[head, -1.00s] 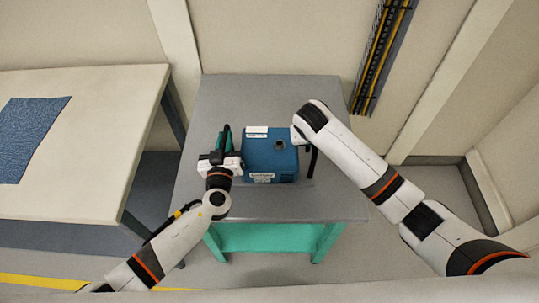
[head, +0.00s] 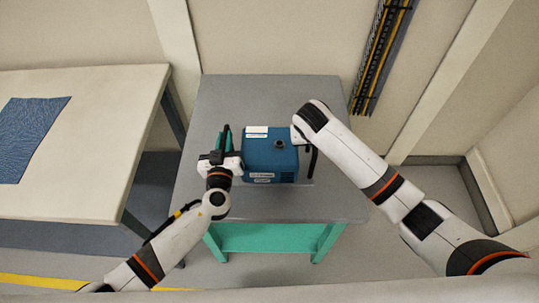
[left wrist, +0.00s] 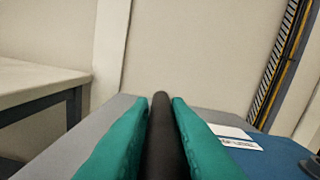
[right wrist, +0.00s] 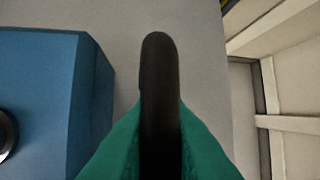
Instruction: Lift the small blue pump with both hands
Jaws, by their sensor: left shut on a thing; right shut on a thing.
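The small blue pump (head: 270,160) stands upright on a grey-topped table, with a white label and a dark round port on top. My left gripper (head: 224,140) is at its left side. In the left wrist view its green fingers close on a dark handle bar (left wrist: 160,135), with the pump's blue top (left wrist: 285,155) to the right. My right gripper (right wrist: 160,150) is shut on the dark right handle (right wrist: 160,75), beside the pump's blue side (right wrist: 60,90). In the head view my right arm hides most of that gripper. I cannot tell whether the pump is clear of the table.
The grey table top (head: 240,95) has free room behind and in front of the pump. A pale bench (head: 90,120) with a blue mat (head: 28,135) stands to the left. A cable tray (head: 383,55) runs up the wall behind.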

